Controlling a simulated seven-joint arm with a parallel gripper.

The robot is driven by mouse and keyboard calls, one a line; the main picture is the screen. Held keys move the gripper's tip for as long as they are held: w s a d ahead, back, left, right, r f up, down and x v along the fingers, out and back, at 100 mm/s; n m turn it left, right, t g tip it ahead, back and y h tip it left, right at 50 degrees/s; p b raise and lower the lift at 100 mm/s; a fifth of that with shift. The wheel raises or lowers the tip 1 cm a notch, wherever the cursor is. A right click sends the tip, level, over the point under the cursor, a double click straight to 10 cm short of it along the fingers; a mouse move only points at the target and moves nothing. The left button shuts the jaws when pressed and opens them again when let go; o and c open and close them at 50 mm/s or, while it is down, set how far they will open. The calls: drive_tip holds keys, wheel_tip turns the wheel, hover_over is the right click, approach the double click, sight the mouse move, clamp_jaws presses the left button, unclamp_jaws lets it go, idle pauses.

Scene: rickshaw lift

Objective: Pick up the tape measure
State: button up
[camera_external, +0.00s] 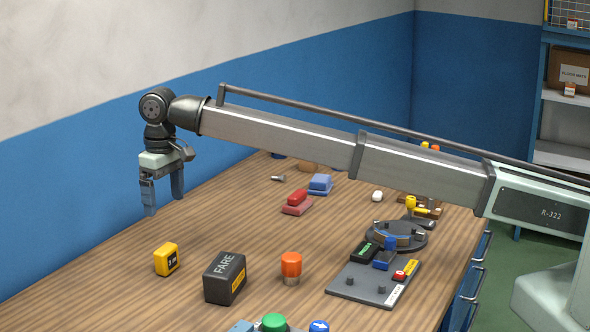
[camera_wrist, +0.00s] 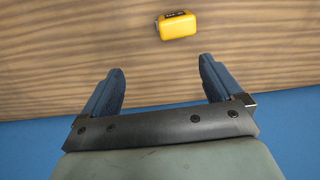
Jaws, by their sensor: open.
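The tape measure is a small yellow block with a dark label. It stands on the wooden table near the left in the external view (camera_external: 167,260). In the wrist view it lies at the top, a little right of centre (camera_wrist: 178,26). My gripper (camera_external: 164,205) hangs in the air above the table near the blue wall, with its fingers pointing down. In the wrist view its two fingers (camera_wrist: 162,68) are wide apart, with only table between them. The tape measure is beyond the fingertips and apart from them.
A black FARE box (camera_external: 225,280) stands right of the tape measure. An orange-topped object (camera_external: 291,266) is further right, beside a grey plate (camera_external: 345,284) with several parts. Red and blue blocks (camera_external: 297,201) (camera_external: 320,184) lie further back. The table between these groups is clear.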

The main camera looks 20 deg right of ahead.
sight(163, 247)
drive_tip(key=s+f, duration=0.1)
drive_tip(key=f, duration=0.1)
drive_tip(key=s+f, duration=0.1)
drive_tip(key=f, duration=0.2)
drive_tip(key=s+a+f, duration=0.1)
drive_tip(key=f, duration=0.1)
drive_tip(key=shift+a+f, duration=0.1)
drive_tip(key=shift+f, duration=0.3)
drive_tip(key=shift+s+a+f, duration=0.1)
drive_tip(key=shift+f, duration=1.35)
drive_tip(key=shift+s+a+f, duration=0.1)
drive_tip(key=shift+f, duration=1.3)
drive_tip(key=shift+c, duration=0.4)
drive_tip(key=c, duration=1.1)
